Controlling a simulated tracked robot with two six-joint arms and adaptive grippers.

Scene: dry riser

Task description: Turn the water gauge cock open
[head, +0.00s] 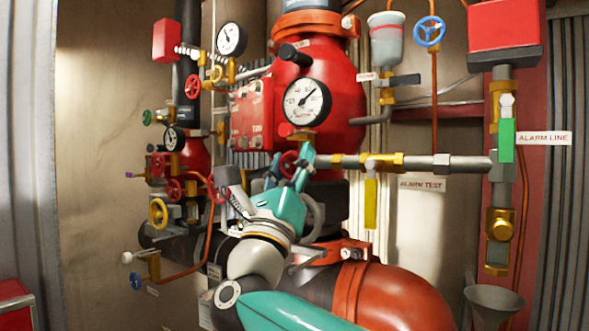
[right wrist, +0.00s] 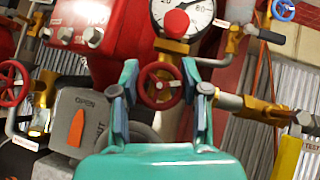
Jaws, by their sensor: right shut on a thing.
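A white-faced pressure gauge (head: 305,101) is mounted on the front of the large red valve body. A small red handwheel (head: 289,160) sits below it, taken here as the water gauge cock; no label on it can be read. My right gripper (head: 288,168) reaches up to this wheel from below. In the right wrist view, the handwheel (right wrist: 160,86) lies between the two teal fingers of my right gripper (right wrist: 160,80), which are shut on it. The fingers hide its side edges. The gauge (right wrist: 181,16) shows above it, partly cut off. My left gripper is not in view.
A pipe with brass fittings (head: 386,161) runs right from beside the wheel, with a yellow lever (head: 370,203) hanging down. A grey box with an orange pointer (right wrist: 77,127) marked OPEN stands left of my gripper. Red and yellow handwheels (head: 158,212) crowd the left.

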